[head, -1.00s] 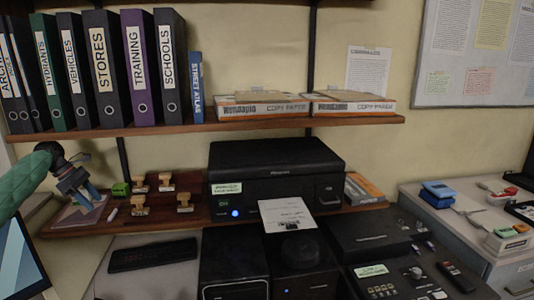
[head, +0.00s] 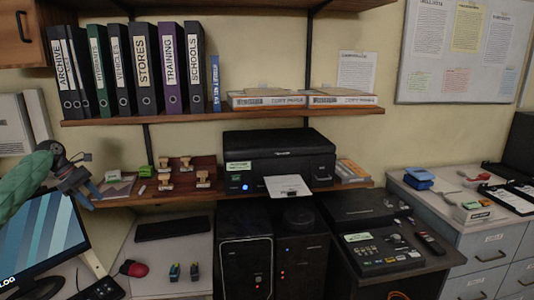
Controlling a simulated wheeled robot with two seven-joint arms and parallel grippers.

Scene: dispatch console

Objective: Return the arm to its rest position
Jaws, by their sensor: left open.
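My left arm comes in from the left edge in a green sleeve. Its gripper (head: 82,188) is open, with nothing visible between the fingers. It hangs at the left end of the lower wooden shelf, in front of and left of a flat pad (head: 118,189), and above the monitor's upper right corner. I cannot tell whether it touches anything. My right gripper is not in view.
The monitor (head: 40,245) stands below my left arm. Wooden stamps (head: 203,180) and a black printer (head: 280,155) sit on the lower shelf.

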